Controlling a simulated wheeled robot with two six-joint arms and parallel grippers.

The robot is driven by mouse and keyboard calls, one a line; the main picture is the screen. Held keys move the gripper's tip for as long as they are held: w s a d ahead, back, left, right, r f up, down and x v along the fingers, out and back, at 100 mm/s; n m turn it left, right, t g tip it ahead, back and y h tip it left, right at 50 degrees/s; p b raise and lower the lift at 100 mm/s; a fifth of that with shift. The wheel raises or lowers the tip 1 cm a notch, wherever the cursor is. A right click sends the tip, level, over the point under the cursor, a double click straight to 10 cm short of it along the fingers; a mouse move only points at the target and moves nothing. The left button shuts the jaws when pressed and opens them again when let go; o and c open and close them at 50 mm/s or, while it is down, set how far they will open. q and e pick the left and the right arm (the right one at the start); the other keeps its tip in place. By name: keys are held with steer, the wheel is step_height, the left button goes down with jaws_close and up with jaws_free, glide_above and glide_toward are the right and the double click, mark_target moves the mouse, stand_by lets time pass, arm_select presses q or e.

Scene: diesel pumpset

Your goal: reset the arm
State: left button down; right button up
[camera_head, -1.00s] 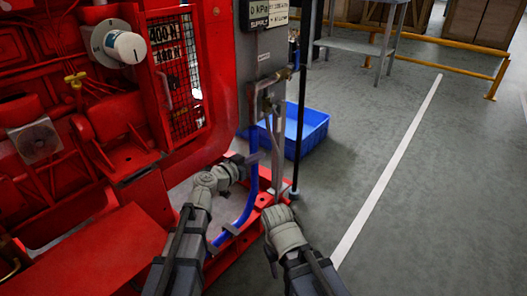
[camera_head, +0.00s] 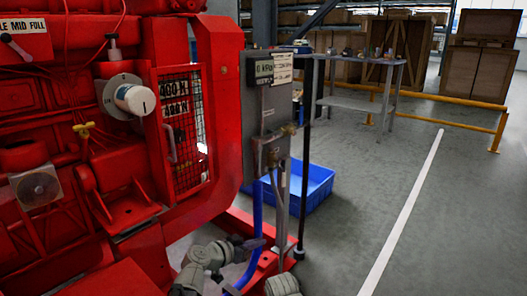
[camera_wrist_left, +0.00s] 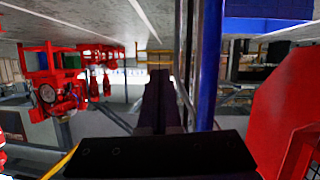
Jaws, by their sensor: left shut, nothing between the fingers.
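My left arm comes in from the bottom of the head view. Its left gripper (camera_head: 254,243) is at the foot of the red machine, close to the blue hose (camera_head: 257,205). In the left wrist view, the dark fingers of the left gripper (camera_wrist_left: 162,100) are together with nothing between them. The blue hose (camera_wrist_left: 208,65) stands just right of the fingers there; I cannot tell whether they touch. Of my right arm, only a grey joint shows at the bottom edge of the head view; its gripper is not visible.
The red diesel pumpset (camera_head: 190,215) fills the left side. A grey panel box (camera_head: 265,110) with pipes and valves stands beside it. A blue crate (camera_head: 318,190) sits on the floor behind the pipes. A grey table (camera_head: 350,103) and yellow rail (camera_head: 455,118) stand behind. Floor at right is clear.

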arm_select(q)
steer(key=s+a+f+n+g+y, duration=0.2)
steer(key=s+a+f+g+y, duration=0.25)
steer(key=s+f, duration=0.45)
steer(key=s+a+f+n+g+y, duration=0.55)
steer(key=s+a, duration=0.25)
steer(key=a, duration=0.2)
steer(key=s+d+r+m+p, duration=0.1)
steer(key=s+d+r+p, duration=0.1)
steer(key=d+r+p, duration=0.35)
steer(key=s+d+r+m+y+p, duration=0.1)
steer(key=s+d+r+p, duration=0.1)
steer(key=r+p, duration=0.7)
steer(key=s+d+r+m+p, duration=0.2)
steer(key=d+r+p, duration=0.1)
steer(key=r+p, duration=0.4)
step_height(320, 180, up, 37)
steer(key=p, duration=3.6)
steer(key=shift+d+f+p, duration=0.15)
steer(key=shift+d+p, duration=0.05)
steer(key=shift+p, duration=0.1)
arm_select(e)
step_height(320, 180, up, 58)
arm_select(q)
steer(key=shift+n, duration=0.25)
arm_select(e)
steer(key=shift+s, duration=0.1)
